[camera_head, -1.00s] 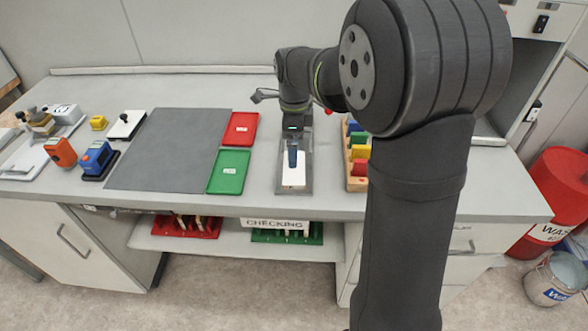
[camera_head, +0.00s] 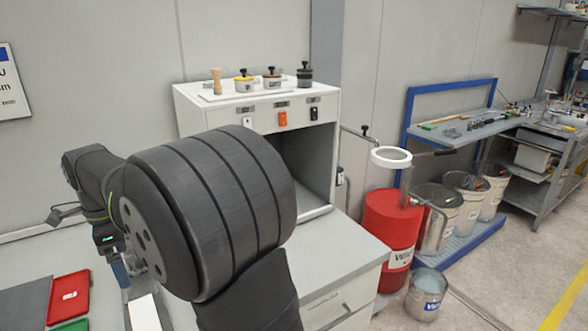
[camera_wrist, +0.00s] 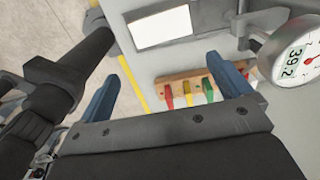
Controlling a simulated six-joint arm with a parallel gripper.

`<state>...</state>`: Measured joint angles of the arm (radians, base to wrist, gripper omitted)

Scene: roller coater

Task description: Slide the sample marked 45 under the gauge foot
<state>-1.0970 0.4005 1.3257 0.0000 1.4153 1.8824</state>
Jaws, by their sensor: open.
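My gripper (camera_wrist: 165,75) is open, with its two blue fingers spread apart and nothing seen between them. In the wrist view a white rectangular sample (camera_wrist: 159,27) lies on a grey metal base beyond the fingers. I can read no number on it, so I cannot tell if it is the one marked 45. A round gauge (camera_wrist: 295,52) with a display reading about 39.2 is at the right. A dark bracket beside it lies near the sample's right end; the gauge foot is not clearly seen. In the head view my arm hides most of the gripper.
In the head view a red tray (camera_head: 69,297) and a green tray are at lower left. A white cabinet (camera_head: 262,118) and red drum (camera_head: 391,232) stand to the right.

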